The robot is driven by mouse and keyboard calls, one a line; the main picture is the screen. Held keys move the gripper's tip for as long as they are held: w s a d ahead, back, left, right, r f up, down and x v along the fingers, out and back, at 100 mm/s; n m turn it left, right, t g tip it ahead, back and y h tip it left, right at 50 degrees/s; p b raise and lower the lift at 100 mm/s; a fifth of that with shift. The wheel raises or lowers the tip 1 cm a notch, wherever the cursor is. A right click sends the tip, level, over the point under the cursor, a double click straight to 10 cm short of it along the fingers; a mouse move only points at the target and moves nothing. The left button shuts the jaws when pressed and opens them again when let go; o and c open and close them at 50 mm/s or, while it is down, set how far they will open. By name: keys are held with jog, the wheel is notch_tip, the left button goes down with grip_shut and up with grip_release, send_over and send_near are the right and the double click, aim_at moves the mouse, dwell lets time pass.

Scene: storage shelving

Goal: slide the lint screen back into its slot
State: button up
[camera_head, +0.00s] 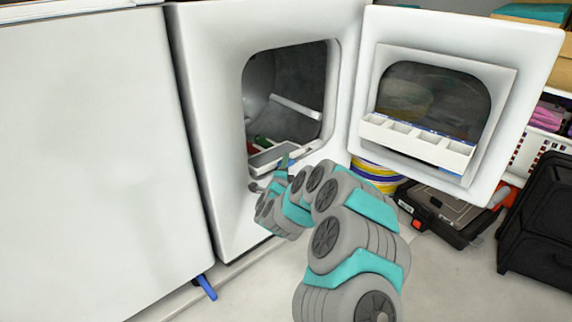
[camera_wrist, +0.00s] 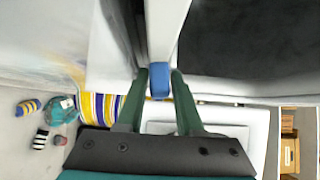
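The lint screen (camera_head: 270,157) shows in the head view as a pale frame at the lower lip of the dryer's round-cornered opening. In the wrist view a blue tab (camera_wrist: 160,82) sits at the end of a white bar, with a dark grey surface to its right. My gripper (camera_wrist: 160,78) has its green fingers against both sides of the blue tab. In the head view my gripper (camera_head: 281,164) is at the near end of the screen, partly hiding it. The slot itself cannot be made out.
The dryer door (camera_head: 505,50) stands open to the right, with a white compartment tray (camera_head: 418,140) on its inner face. A white bar (camera_head: 296,107) shows inside the drum. A black case (camera_head: 540,215) and a toolbox (camera_head: 445,212) stand on the floor at right.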

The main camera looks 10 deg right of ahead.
jog(key=shift+o, duration=1.4)
jog(key=shift+r+p, duration=0.65)
jog(key=shift+p, duration=0.1)
jog(key=v, duration=1.2)
jog(key=s+a+r+n+g+y, duration=0.1)
jog(key=a+r+n+g+y, duration=0.1)
jog(key=a+r+n+y, duration=0.35)
jog(key=s+a+n+g+y, duration=0.5)
jog(key=s+n, duration=0.3)
jog(key=s, duration=0.1)
jog(key=s+d+n+g+h, duration=0.2)
jog(key=s+d+g, duration=0.2)
jog(key=s, duration=0.9)
jog(key=s+d+r+n+g+h, duration=0.1)
jog(key=s+d+n+g+h, duration=0.1)
jog(key=s+d, duration=0.7)
jog(key=s+d+n+g+h, duration=0.2)
jog(key=s+d+g, duration=0.4)
jog(key=s, duration=1.3)
jog(key=shift+d+r+n+p, duration=0.2)
jog(key=shift+n+p, duration=0.2)
jog(key=shift+n, duration=0.35)
